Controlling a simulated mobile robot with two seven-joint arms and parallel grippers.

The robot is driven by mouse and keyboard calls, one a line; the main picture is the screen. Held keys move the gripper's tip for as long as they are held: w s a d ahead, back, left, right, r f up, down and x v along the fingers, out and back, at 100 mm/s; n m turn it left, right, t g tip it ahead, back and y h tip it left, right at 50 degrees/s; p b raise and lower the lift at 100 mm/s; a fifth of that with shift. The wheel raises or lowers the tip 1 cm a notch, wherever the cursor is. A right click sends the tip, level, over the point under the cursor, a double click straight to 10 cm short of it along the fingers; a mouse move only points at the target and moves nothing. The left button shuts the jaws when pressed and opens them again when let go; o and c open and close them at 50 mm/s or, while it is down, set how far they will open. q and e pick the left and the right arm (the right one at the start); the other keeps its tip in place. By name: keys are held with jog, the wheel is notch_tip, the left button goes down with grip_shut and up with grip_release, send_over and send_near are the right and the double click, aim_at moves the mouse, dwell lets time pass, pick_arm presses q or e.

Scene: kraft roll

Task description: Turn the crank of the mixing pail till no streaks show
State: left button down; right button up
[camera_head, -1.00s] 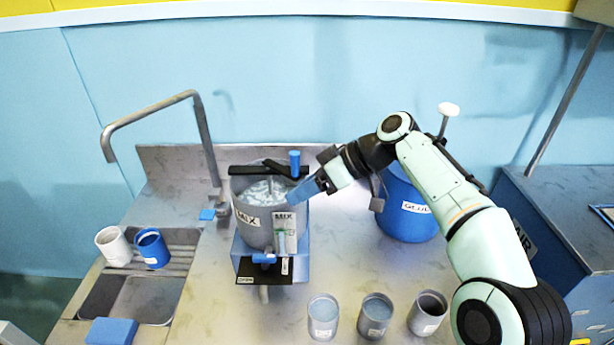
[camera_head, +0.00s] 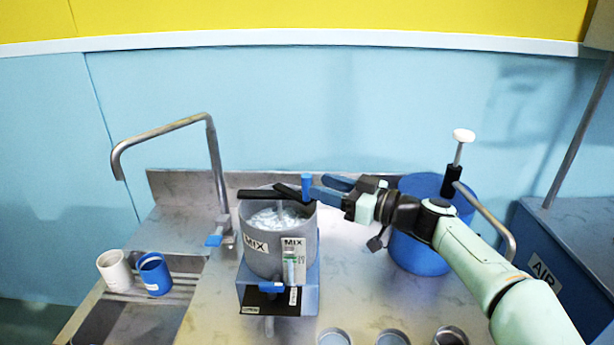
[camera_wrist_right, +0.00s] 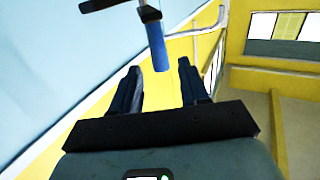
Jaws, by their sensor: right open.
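The grey mixing pail (camera_head: 262,258), labelled MIX, stands on a blue stand on the steel bench. Its contents (camera_head: 277,218) show white streaks in grey. A black crank bar (camera_head: 262,194) crosses the top, with an upright blue handle (camera_head: 306,186) at its right end. My right gripper (camera_head: 322,187) is open at the handle's right side, pointing left. In the right wrist view the blue handle (camera_wrist_right: 159,48) is just beyond the open fingertips (camera_wrist_right: 159,72), roughly in line with the gap; no grip shows. My left gripper is out of view.
A blue drum (camera_head: 418,250) with a white-topped plunger (camera_head: 463,136) stands behind my right arm. Several cups line the front edge, including a grey one (camera_head: 334,338). A tap (camera_head: 214,165) rises left of the pail. A white cup (camera_head: 115,270) and blue cup (camera_head: 154,273) stand by the sink.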

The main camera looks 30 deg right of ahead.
aim_at(307, 200)
jog(key=p+x, duration=0.1)
jog(key=x, duration=0.4)
jog(key=shift+w, duration=0.2)
grip_shut()
